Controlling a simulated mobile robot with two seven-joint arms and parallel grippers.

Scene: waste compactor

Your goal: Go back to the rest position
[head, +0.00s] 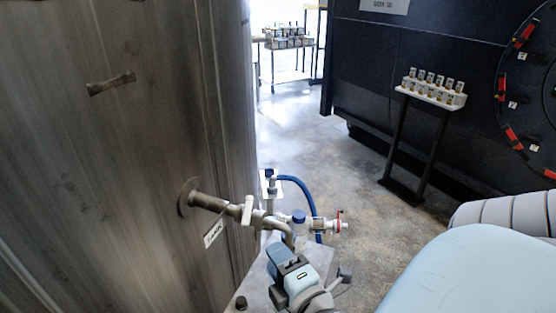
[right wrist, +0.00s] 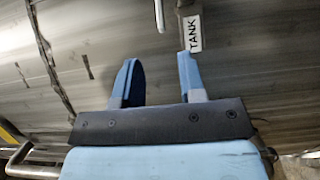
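My right gripper (head: 280,257) is low in the middle of the head view, just below the tank's outlet pipe (head: 212,203). In the right wrist view its two blue fingers (right wrist: 158,78) are apart with nothing between them, so it is open and empty. The fingers point towards the metal tank wall (right wrist: 85,35), and a "TANK" label (right wrist: 192,33) hangs just beyond the right-hand finger. My left gripper is not in view.
The large metal tank (head: 130,150) fills the left. Its pipe has a pale handle (head: 248,211); a blue hose (head: 301,187) and red-handled valve (head: 339,221) are close by. A stand with small containers (head: 432,93) is at right. Floor (head: 320,150) between is clear.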

